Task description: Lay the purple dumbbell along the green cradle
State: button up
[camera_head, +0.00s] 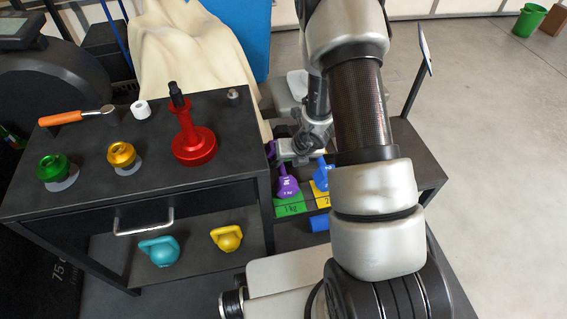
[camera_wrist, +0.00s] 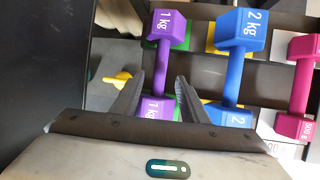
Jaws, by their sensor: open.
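The purple dumbbell (camera_head: 288,187), marked 1 kg, lies over the green cradle (camera_head: 290,208) on the rack. In the wrist view the purple dumbbell (camera_wrist: 168,28) runs lengthwise up the picture, and parts of the green cradle (camera_wrist: 186,42) show beside its heads. My gripper (camera_wrist: 160,76) is open, with one finger on each side of the purple handle in that view. Whether the fingers touch the handle cannot be told. In the head view my arm hides much of the rack and the gripper's fingers are not clear.
A blue 2 kg dumbbell (camera_wrist: 236,65) lies over a yellow cradle (camera_head: 321,198) just right of the purple one. A pink dumbbell (camera_wrist: 302,75) is further right. A dark cart (camera_head: 85,205) stands left, carrying a red stand (camera_head: 193,145); kettlebells (camera_head: 160,250) sit below.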

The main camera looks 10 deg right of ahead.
jog(key=p+v, duration=0.1)
jog(key=v, duration=0.5)
jog(key=shift+r, duration=0.25)
jog(key=shift+s, duration=0.15)
